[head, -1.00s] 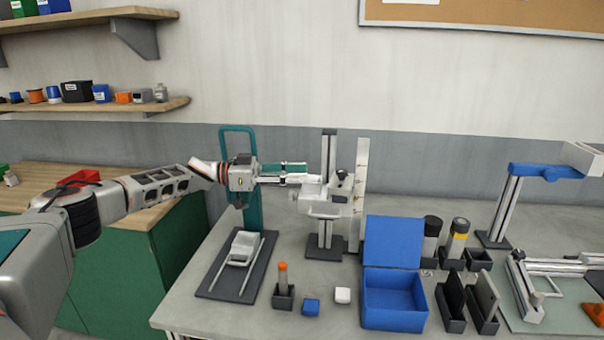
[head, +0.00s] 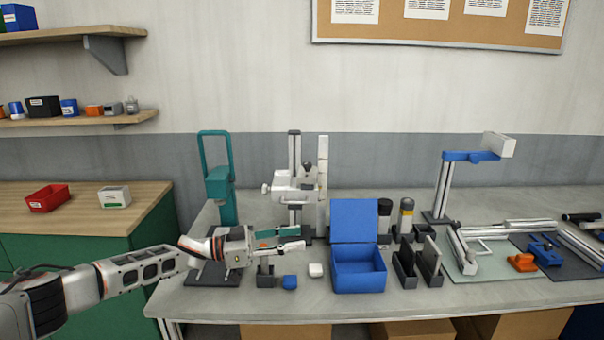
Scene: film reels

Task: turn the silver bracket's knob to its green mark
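A silver upright stand (head: 294,150) stands at the back of the bench and carries a pale bracket (head: 296,188). A small light knob (head: 266,188) sticks out on the bracket's left side, and a dark knob (head: 308,168) sits at its upper right. I cannot make out a green mark. My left gripper (head: 296,239) points right, in front of and below the bracket, apart from its knobs. Its teal and white fingers show a gap, with an orange cap (head: 263,246) showing near their base. The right gripper is out of view.
A teal frame (head: 220,185) stands left of the stand. Dark-holder cylinders (head: 406,217) and a blue-armed stand (head: 441,190) are right.

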